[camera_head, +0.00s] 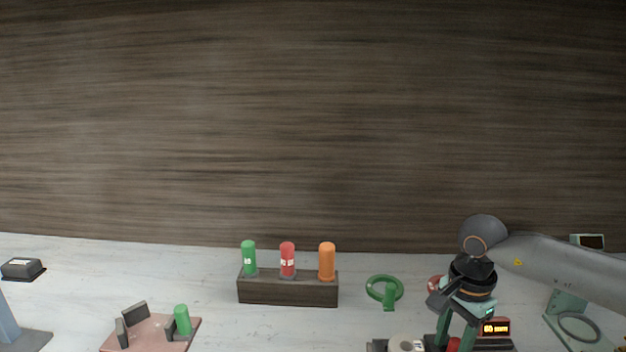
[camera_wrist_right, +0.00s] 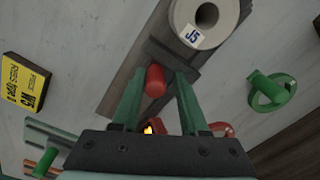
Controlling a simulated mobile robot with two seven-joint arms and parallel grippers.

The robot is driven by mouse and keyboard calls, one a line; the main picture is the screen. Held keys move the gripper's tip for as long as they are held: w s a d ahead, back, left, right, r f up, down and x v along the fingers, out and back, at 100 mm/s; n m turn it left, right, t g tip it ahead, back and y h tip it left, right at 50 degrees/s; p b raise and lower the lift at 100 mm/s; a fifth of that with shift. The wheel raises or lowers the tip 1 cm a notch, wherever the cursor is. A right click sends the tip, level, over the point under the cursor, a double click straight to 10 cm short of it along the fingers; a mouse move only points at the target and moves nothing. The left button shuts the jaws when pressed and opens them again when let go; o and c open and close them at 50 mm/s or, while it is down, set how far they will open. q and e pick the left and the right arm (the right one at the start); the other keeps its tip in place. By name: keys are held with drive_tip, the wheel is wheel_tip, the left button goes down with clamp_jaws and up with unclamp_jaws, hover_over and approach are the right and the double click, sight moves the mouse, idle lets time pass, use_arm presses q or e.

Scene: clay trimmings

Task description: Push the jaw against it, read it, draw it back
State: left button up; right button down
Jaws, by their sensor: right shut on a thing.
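My right gripper (camera_head: 455,338) reaches down at the lower right of the head view. In the right wrist view its green fingers (camera_wrist_right: 157,82) are shut on a red knob (camera_wrist_right: 155,76) of the gauge's dark jaw. A pale, ring-shaped piece labelled J5 (camera_wrist_right: 198,20) lies beside the jaw, also at the head view's bottom edge (camera_head: 405,345). I cannot tell whether jaw and piece touch. A display (camera_head: 495,328) with lit orange figures stands right of the gripper; it seems to read 00 mm, but the first digit is unclear. My left gripper is out of view.
A dark wooden block (camera_head: 288,291) holds green, red and orange capped cylinders. A green ring with a tab (camera_head: 385,288) lies right of it. A pink board (camera_head: 150,335) carries dark blocks and a green cylinder. A yellow-faced card (camera_wrist_right: 27,84) shows in the wrist view.

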drive_tip(key=shift+s+d+f+g, duration=0.3)
drive_tip(key=shift+s+d+f, duration=0.15)
drive_tip(key=shift+d+f, duration=0.35)
idle(0.7)
drive_tip(key=shift+c, duration=0.4)
unclamp_jaws()
drive_tip(key=shift+d+r, duration=0.1)
drive_tip(key=shift+o, duration=0.4)
drive_tip(key=shift+w+r+p, duration=0.15)
drive_tip(key=shift+r+p, duration=0.5)
wheel_tip(320, 180, up, 6)
drive_tip(key=p, duration=0.4)
drive_tip(key=shift+w, duration=0.15)
drive_tip(key=shift+f, duration=0.1)
